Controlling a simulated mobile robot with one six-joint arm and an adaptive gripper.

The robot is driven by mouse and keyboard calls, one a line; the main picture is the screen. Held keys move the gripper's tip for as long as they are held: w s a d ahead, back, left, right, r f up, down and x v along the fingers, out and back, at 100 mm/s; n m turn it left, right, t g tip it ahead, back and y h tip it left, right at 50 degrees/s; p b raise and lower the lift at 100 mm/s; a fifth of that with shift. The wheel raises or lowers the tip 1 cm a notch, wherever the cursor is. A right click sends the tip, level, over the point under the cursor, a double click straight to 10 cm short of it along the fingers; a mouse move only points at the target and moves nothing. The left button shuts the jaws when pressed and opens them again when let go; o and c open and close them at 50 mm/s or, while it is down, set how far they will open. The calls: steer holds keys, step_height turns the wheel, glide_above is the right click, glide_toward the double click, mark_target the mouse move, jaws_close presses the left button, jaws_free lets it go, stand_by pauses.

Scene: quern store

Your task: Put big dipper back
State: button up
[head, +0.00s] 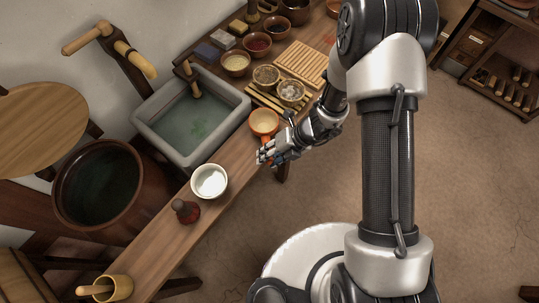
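A pale wooden cup-shaped vessel (116,289) with a stub handle pointing left, which looks like a dipper, is at the near left end of the narrow wooden bench (160,238). I cannot tell for sure that it is the big dipper.
A grey stone basin (235,113) of water and a large dark round vat (99,185) stand left of the bench. A white bowl (209,181) and a dark red bottle-like object (186,211) stand on it. Small bowls and a slatted board (302,64) crowd the far end.

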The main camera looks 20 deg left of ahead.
steer(key=shift+o, duration=0.7)
steer(key=shift+r, duration=0.1)
steer(key=shift+w+d+r, duration=0.1)
steer(key=shift+r, duration=0.25)
steer(key=p+v, duration=0.5)
steer(key=v, duration=0.6)
steer(key=shift+d, duration=0.15)
steer(key=shift+r, duration=0.15)
